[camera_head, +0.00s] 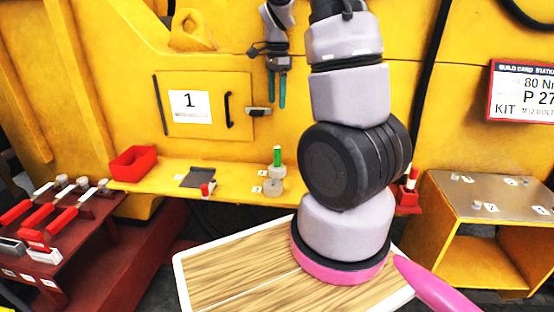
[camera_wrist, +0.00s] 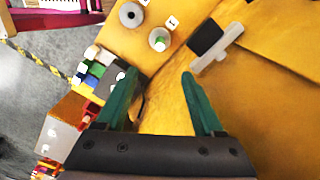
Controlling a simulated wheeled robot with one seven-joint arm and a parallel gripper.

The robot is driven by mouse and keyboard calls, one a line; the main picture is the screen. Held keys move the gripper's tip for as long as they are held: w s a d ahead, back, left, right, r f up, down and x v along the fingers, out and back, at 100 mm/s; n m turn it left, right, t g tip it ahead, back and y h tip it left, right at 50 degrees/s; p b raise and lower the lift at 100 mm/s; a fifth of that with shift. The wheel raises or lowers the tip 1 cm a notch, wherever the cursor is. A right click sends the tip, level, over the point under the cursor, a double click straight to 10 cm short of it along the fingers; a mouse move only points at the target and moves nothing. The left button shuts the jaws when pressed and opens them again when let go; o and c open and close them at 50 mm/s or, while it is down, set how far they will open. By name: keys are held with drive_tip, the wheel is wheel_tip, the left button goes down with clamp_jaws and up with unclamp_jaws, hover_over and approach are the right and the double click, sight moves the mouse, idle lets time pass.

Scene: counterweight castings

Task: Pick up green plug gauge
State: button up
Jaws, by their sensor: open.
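The green plug gauge (camera_head: 277,156) stands upright on the yellow shelf, its lower end at a grey round casting (camera_head: 277,172). In the wrist view the green gauge (camera_wrist: 159,41) is seen end-on from above, within a pale ring. My gripper (camera_head: 276,106) has teal fingers pointing down and hangs above the gauge in the head view, apart from it. In the wrist view my gripper (camera_wrist: 158,74) is open with nothing between the fingers, and the gauge lies beyond the fingertips.
A second grey casting (camera_head: 273,187) with a central hole sits beside the gauge. The yellow shelf (camera_head: 235,181) also holds a red bin (camera_head: 134,162), a dark flat piece (camera_head: 198,177) and a small red-and-white item (camera_head: 206,189). A door latch (camera_head: 259,111) projects near my gripper.

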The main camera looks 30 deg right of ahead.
wheel_tip(320, 180, down, 6)
drive_tip(key=m, duration=0.3)
hover_over(277, 156)
drive_tip(key=w, duration=0.1)
drive_tip(key=f, duration=0.5)
drive_tip(key=d+f, duration=0.1)
drive_tip(key=f, duration=0.1)
drive_tip(key=shift+f, duration=0.4)
wheel_tip(277, 156, down, 8)
drive_tip(key=shift+w+a+r, duration=0.1)
drive_tip(key=shift+r, duration=0.15)
clamp_jaws()
